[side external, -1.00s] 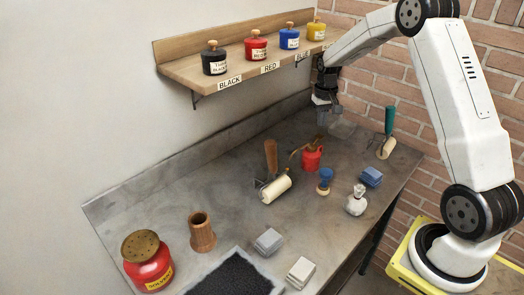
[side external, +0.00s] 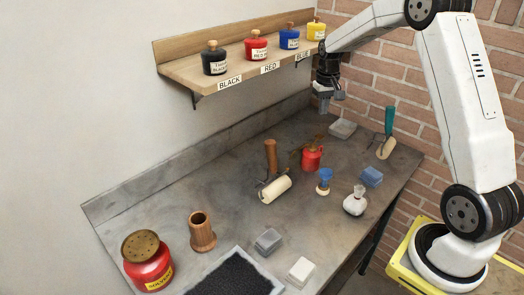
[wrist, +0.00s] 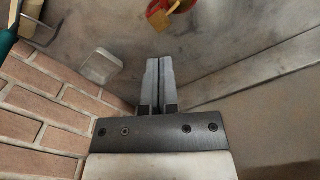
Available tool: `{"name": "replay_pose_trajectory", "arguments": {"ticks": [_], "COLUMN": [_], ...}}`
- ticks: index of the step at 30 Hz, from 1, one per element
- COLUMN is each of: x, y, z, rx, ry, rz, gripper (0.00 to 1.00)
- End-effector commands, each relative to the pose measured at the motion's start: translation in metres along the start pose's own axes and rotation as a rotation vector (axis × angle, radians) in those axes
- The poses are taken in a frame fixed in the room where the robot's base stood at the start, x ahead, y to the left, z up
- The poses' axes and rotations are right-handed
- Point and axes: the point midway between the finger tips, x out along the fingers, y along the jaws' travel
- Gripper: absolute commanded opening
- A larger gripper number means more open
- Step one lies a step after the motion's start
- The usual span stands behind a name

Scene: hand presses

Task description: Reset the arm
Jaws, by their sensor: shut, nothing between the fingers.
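My gripper (side external: 325,108) is shut and empty. In the side view it hangs fingers-down above the far end of the metal bench, just below the right end of the shelf. In the wrist view its two fingers (wrist: 159,62) lie together with nothing between them. A pale clear-looking block (side external: 343,128) lies on the bench close beside and below the gripper, apart from it. The block also shows in the wrist view (wrist: 99,66), to the left of the fingers.
A wooden shelf (side external: 178,71) holds black, red, blue and yellow pots. A brick wall is close by.

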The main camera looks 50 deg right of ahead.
Motion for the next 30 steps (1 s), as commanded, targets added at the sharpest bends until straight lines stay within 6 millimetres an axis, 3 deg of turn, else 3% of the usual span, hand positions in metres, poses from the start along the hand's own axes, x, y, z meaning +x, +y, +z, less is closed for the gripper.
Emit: {"name": "replay_pose_trajectory", "arguments": {"ticks": [5,11,21,30], "x": [0.0,0.0,0.007,0.018], "y": [-0.01,-0.039,-0.098,-0.126], "z": [0.007,0.032,0.113,0.196], "rx": [-0.021,-0.086,-0.254,-0.405], "ry": [0.007,0.035,0.108,0.174], "rz": [0.0,-0.002,-0.015,-0.037], "gripper": [0.0,0.0,0.0,0.0]}}
